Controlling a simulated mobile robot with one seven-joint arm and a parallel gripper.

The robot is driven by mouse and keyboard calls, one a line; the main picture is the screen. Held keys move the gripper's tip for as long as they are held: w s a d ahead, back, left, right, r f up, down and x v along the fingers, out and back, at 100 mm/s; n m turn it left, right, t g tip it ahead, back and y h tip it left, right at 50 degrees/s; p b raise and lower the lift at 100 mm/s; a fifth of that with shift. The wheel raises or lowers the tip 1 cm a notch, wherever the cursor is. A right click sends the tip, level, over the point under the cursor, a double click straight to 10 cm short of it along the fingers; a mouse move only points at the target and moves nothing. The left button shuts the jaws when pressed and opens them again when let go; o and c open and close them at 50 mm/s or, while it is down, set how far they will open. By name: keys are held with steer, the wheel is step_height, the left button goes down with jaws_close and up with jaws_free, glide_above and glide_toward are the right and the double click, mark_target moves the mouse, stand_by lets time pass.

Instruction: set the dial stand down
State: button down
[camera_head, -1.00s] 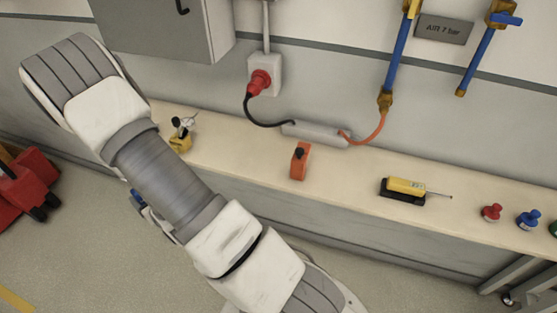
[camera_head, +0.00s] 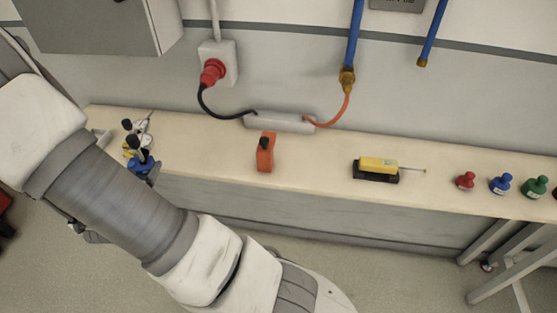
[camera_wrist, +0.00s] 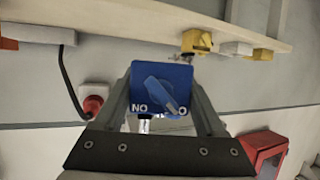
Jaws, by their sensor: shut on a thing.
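The dial stand has a blue block base (camera_wrist: 161,88) with a blue turn knob and white letters in the wrist view, and a metal part below it. My gripper (camera_wrist: 162,108) is shut on this block, one finger on each side. In the head view the blue stand (camera_head: 142,163) is at the left end of the bench (camera_head: 215,137), beside a yellow-based stand. I cannot tell whether the base touches the bench.
The yellow-based stand (camera_wrist: 197,41) is close by on the bench. An orange block (camera_head: 265,154), a power strip (camera_head: 280,122), a yellow instrument (camera_head: 378,165) and coloured knobbed pieces (camera_head: 501,184) lie to the right. Bare bench lies left of the orange block.

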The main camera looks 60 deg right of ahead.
steer(key=shift+s+d+f+m+g+h+b, duration=0.2)
steer(key=shift+s+m+g+h+b, duration=0.15)
steer(key=shift+s+m+g, duration=0.25)
steer(key=shift+s+d+f+m+g+h+b, duration=0.1)
steer(key=shift+s+f+m+g+h+b, duration=0.15)
steer(key=shift+s+m+g+h, duration=0.3)
steer(key=shift+s+a+f+m+g+h+b, duration=0.15)
steer(key=shift+s+m+g, duration=0.25)
steer(key=shift+s, duration=0.2)
steer(key=shift+s+f+m+g+h+b, duration=0.15)
steer(key=shift+s+m+g, duration=0.2)
steer(key=shift+s, duration=0.2)
steer(key=b, duration=0.3)
glide_above(196, 152)
steer(key=shift+s+a, duration=0.15)
steer(key=shift+f, duration=0.5)
steer(key=shift+f+b, duration=1.3)
steer(key=shift+f, duration=1.6)
steer(key=shift+f, duration=0.2)
